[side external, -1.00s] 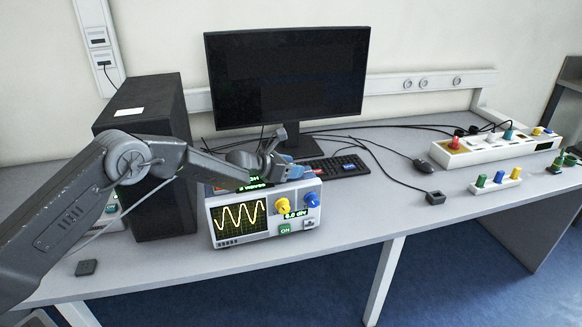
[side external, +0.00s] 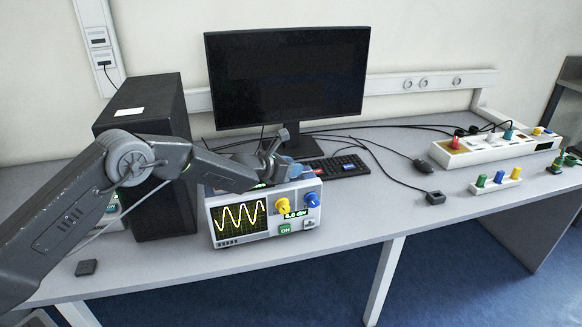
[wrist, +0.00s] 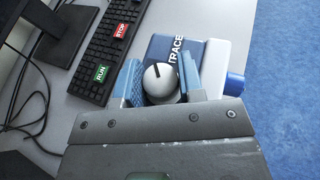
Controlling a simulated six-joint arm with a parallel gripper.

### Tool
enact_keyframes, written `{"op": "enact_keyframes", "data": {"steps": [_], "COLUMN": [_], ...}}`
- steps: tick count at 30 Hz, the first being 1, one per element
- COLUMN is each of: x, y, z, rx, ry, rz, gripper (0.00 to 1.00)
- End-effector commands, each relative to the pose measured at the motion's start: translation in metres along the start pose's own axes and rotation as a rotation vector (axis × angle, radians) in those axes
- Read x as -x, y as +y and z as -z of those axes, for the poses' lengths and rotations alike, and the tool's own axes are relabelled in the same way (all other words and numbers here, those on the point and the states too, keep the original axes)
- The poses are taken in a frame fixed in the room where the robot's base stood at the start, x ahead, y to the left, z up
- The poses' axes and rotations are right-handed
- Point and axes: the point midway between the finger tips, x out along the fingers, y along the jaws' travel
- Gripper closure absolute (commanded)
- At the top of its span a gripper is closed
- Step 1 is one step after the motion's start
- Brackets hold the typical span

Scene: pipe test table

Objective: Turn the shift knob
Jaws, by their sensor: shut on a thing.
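In the wrist view, a round silver-grey knob (wrist: 160,82) with a black pointer line sits between the blue pads of my gripper (wrist: 160,77), which is shut on it. The knob is on the top of the oscilloscope, beside a blue panel (wrist: 172,47) lettered TRACE. In the side view, my gripper (side external: 277,162) is over the back of the white oscilloscope (side external: 262,240), and this knob is hidden there. The oscilloscope's front has a wave screen (side external: 239,217), a yellow knob (side external: 283,205), a blue knob (side external: 312,200) and a green ON button (side external: 285,228).
A keyboard (side external: 340,167) with RUN and STOP keys and a monitor (side external: 288,75) stand behind. A black computer tower (side external: 150,160) is close to my arm. A mouse (side external: 425,165), a coloured-knob block (side external: 495,180) and a power strip (side external: 490,150) are right. The front-right tabletop is clear.

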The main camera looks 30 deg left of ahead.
Motion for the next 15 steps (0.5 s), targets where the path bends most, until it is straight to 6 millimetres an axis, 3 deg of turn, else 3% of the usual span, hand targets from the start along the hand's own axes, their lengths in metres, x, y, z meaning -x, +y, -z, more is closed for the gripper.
{"op": "enact_keyframes", "data": {"steps": [8,9,15], "x": [0.0002,0.0002,0.0001], "y": [0.0005,0.0005,0.0003], "z": [-0.0022,-0.0022,-0.0011], "rx": [0.0,0.0,0.0], "ry": [-0.003,-0.003,-0.002], "rz": [-0.002,-0.002,-0.001], "gripper": [0.88,0.61,0.42]}}
